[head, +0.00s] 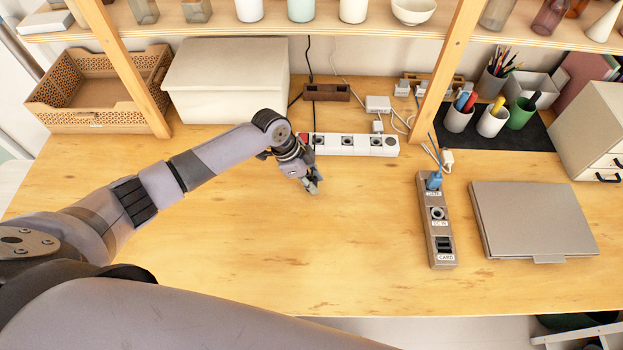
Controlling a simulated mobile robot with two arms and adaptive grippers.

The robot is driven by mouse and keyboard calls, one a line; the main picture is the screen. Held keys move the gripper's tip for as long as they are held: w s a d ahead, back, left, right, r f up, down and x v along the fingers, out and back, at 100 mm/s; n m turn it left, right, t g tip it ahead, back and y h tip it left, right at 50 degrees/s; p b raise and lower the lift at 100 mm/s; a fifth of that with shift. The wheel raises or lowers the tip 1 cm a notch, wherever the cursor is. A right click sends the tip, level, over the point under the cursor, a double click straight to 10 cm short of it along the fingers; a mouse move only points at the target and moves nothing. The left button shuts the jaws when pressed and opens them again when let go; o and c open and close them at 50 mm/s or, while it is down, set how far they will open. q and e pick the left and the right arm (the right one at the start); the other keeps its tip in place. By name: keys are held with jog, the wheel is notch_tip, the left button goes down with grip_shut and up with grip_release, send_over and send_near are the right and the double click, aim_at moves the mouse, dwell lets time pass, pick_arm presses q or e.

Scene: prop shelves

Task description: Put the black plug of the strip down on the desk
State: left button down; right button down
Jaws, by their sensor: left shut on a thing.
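The white power strip (362,145) lies on the desk (300,255) towards the back, with several sockets in a row and a red part at its left end. My left gripper (313,187) is in front of the strip's left end, pointing down, close above the desk. It is shut on the black plug, which the fingers mostly hide. A black cable (309,60) comes down from the back wall and runs towards my gripper. I cannot tell whether the plug touches the desk. My right gripper is not in view.
A brown cable holder (327,92) and white adapter (378,103) lie behind the strip. A grey connector block (437,222) and closed laptop (532,220) lie right. A white box (226,80) and woven basket (95,118) stand back left. The desk's middle front is clear.

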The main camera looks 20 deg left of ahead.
pick_arm(q)
jog(key=shift+f, duration=0.2)
jog(key=c, duration=1.4)
grip_release()
jog(key=shift+r, duration=0.1)
jog(key=shift+r, duration=0.25)
jog(key=shift+a+r, duration=0.25)
jog(key=shift+r, duration=0.1)
jog(key=b+v, duration=0.1)
jog(key=v, duration=1)
jog(key=shift+b, duration=0.3)
jog(key=shift+s, duration=0.15)
